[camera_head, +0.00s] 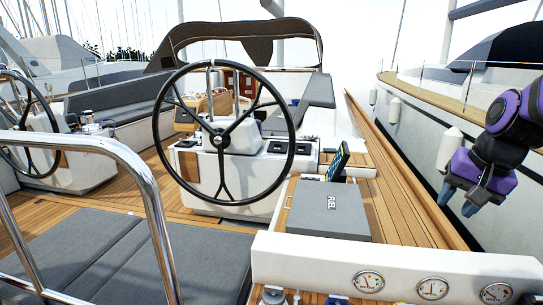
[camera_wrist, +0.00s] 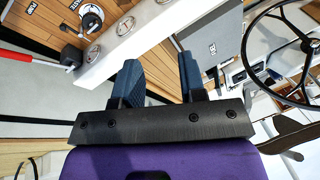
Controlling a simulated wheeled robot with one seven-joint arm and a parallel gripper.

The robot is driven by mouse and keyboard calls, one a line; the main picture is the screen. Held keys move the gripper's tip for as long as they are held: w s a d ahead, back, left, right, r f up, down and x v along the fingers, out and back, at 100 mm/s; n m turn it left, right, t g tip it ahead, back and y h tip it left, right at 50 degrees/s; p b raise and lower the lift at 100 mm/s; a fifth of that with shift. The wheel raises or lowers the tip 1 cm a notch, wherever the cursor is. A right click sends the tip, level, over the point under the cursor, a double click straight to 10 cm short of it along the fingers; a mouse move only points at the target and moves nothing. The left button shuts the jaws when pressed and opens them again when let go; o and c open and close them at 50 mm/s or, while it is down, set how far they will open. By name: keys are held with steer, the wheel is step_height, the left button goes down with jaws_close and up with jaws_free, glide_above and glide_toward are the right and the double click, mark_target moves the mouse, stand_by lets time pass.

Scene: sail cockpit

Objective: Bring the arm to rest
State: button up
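My gripper (camera_head: 459,201) hangs at the right of the head view, at the end of my purple and black arm. Its two blue fingers point downward, out beyond the wooden side deck and in front of the neighbouring boat's hull. The wrist view also shows my gripper (camera_wrist: 160,68). Its fingers are apart with a gap between them, and nothing is held. Part of my arm is cut off by the right edge of the head view.
A black steering wheel (camera_head: 158,131) stands left of centre. A grey box (camera_head: 328,209) lies on the white console, near a tilted display (camera_head: 338,161). A gauge panel (camera_head: 399,272) runs along the front. A steel rail (camera_head: 150,190) rises at left. White fenders (camera_head: 449,149) hang on the neighbouring boat.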

steer(key=s+a+r+n, duration=0.3)
steer(key=s, duration=0.3)
steer(key=s+a+r+n+t+h, duration=0.1)
steer(key=s+a+r+n, duration=0.1)
steer(key=s, duration=0.5)
steer(key=shift+a+r+n+t, duration=0.35)
steer(key=shift+a+n, duration=0.3)
steer(key=shift+n, duration=0.25)
